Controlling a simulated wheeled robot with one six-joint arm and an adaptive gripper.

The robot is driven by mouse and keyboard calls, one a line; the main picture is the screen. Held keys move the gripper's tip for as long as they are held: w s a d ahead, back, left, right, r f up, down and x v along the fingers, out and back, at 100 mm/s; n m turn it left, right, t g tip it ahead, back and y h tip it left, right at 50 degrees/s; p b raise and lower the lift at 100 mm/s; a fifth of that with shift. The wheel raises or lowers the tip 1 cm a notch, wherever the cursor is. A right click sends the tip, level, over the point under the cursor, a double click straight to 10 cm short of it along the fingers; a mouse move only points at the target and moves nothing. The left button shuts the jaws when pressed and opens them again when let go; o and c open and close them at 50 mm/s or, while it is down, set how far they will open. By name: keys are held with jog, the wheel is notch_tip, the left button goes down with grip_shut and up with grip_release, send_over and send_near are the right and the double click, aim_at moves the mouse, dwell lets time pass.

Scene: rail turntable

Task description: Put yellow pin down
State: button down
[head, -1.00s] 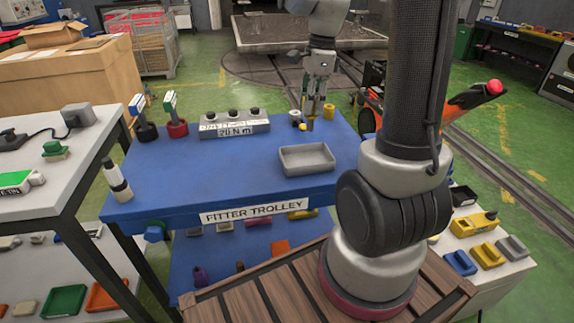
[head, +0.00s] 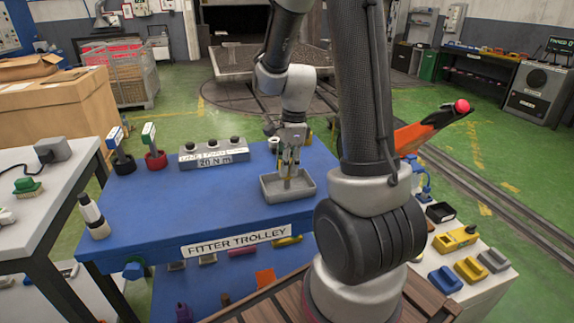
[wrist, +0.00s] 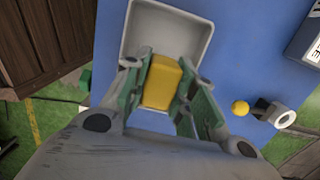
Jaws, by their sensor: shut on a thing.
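My gripper (head: 289,162) is shut on the yellow pin (wrist: 161,82), which shows as a yellow block between the green-sided fingers in the wrist view. In the wrist view the tray (wrist: 207,20) lies beyond the fingertips, partly hidden by the pin and fingers. I cannot tell whether the pin touches the tray floor.
The trolley top (head: 170,205) is clear left of the tray. A grey torque block (head: 213,153) and red and black stands are at the back. A white bottle (head: 94,217) stands at the left edge. A yellow ball (wrist: 240,107) lies beside a grey ringed piece (wrist: 284,118).

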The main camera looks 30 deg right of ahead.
jog(key=shift+f, duration=0.1)
jog(key=c, duration=1.2)
grip_release()
jog(key=shift+o, duration=0.2)
notch_tip(320, 180, up, 12)
jog(key=d, duration=0.1)
jog(key=s+a+r+n+t, duration=0.2)
jog(key=s+r+n, duration=0.1)
jog(key=s+n, duration=0.5)
jog(key=s+a+r+n+t+h, duration=0.1)
jog(key=s+r+n, duration=0.3)
jog(key=s+n, duration=0.5)
jog(key=a+n+t, duration=0.1)
jog(key=n, duration=0.3)
jog(key=shift+s+a, duration=0.15)
jog(key=shift+s, duration=0.05)
